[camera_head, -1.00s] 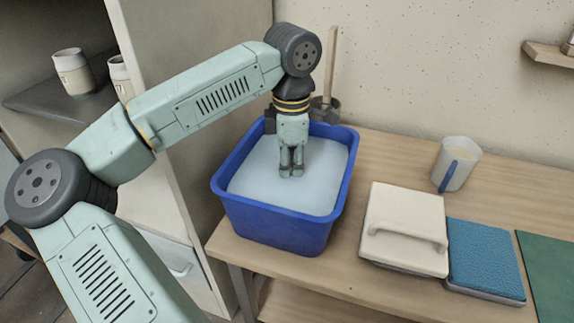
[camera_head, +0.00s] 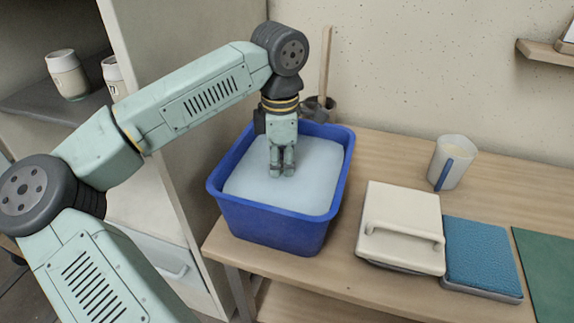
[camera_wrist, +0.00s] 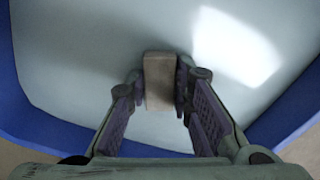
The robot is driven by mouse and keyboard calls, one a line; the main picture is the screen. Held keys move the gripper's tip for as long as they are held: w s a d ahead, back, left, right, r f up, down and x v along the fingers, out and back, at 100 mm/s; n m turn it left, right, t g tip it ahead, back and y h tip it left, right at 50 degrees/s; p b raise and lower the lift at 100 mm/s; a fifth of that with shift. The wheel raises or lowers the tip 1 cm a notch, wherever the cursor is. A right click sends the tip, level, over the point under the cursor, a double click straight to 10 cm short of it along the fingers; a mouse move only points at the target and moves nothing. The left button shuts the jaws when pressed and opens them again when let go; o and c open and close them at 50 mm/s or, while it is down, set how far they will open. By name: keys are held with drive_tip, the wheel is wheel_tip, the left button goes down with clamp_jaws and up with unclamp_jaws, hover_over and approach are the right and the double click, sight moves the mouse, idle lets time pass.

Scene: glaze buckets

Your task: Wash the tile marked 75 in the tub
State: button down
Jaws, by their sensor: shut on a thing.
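The blue tub (camera_head: 275,228) stands on the wooden table, holding pale, cloudy water (camera_head: 310,165). My gripper (camera_head: 282,172) points down inside the tub, at or just above the water; the head view does not show clearly which. In the wrist view my gripper (camera_wrist: 160,88) is shut on a small beige-brown tile (camera_wrist: 159,70), seen between its two fingers. The wrist view also shows the tub's blue wall (camera_wrist: 30,95) around the water. No number is readable on the tile. In the head view the tile cannot be made out at the fingertips.
A cream block with a handle (camera_head: 400,215) lies right of the tub, beside a blue textured pad (camera_head: 482,255) and a green mat (camera_head: 545,270). A cabinet side panel (camera_head: 150,80) rises close to the tub's left.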

drive_tip(key=shift+d, duration=0.1)
drive_tip(key=shift+d, duration=1.1)
drive_tip(key=shift+a, duration=1.2)
drive_tip(key=shift+d, duration=1.2)
drive_tip(key=shift+a+b, duration=0.3)
drive_tip(key=shift+a, duration=0.9)
drive_tip(key=shift+d, duration=0.15)
